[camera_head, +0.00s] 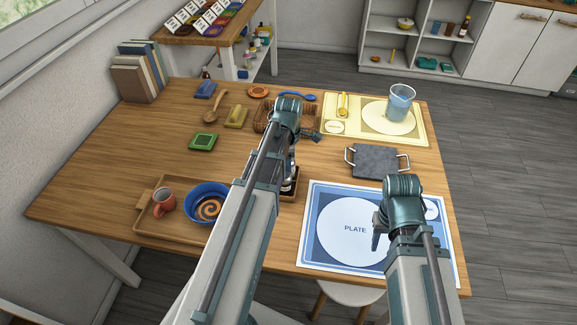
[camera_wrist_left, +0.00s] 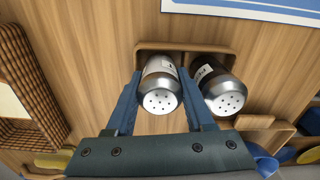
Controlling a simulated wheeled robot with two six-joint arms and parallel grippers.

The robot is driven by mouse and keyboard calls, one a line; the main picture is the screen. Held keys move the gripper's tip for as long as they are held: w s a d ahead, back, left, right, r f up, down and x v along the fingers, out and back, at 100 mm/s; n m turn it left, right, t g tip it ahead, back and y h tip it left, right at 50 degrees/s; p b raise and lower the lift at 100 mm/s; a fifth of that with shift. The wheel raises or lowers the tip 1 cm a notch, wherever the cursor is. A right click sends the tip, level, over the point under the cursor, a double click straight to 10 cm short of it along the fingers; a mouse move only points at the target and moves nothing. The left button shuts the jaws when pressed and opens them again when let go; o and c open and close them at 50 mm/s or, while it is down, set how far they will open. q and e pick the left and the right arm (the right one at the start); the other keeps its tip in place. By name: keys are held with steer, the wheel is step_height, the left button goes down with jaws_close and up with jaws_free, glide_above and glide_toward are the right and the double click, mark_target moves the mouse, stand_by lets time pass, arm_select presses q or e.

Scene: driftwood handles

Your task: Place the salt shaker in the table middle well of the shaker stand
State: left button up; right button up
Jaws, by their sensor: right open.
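In the left wrist view two shakers with pierced silver caps are side by side at the wooden shaker stand (camera_wrist_left: 212,48). My left gripper (camera_wrist_left: 160,75) has its blue fingers on both sides of the left shaker (camera_wrist_left: 159,94), against its body. The other shaker (camera_wrist_left: 221,92) is just right of the fingers. The labels are too small to read, and the wells are hidden behind the shakers. In the head view my left arm covers most of the stand. My right gripper (camera_head: 378,232) is open and empty above the blue placemat (camera_head: 312,240).
A wooden tray (camera_head: 150,222) with an orange mug (camera_head: 164,201) and a blue bowl (camera_head: 207,203) lies left of my left arm. A wicker basket (camera_head: 265,118) is behind it. A dark slab with handles (camera_head: 375,160) and a yellow placemat (camera_head: 415,135) with a glass jug (camera_head: 400,103) lie right.

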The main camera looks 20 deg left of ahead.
arm_select(q)
steer(key=shift+o, duration=0.9)
steer(key=shift+r, duration=0.1)
arm_select(e)
steer(key=shift+r, duration=0.1)
arm_select(q)
step_height(320, 180, up, 12)
steer(key=p, duration=1.2)
steer(key=shift+r, duration=0.1)
arm_select(e)
step_height(320, 180, up, 12)
arm_select(q)
steer(key=s+d+m, duration=0.7)
steer(key=d+m, duration=0.4)
steer(key=m, duration=0.2)
steer(key=s+d+m+y, duration=0.1)
steer(key=s+d+m, duration=0.6)
steer(key=d+m, duration=0.3)
steer(key=m, duration=0.3)
steer(key=shift+s+d, duration=0.3)
steer(key=shift+d, duration=0.1)
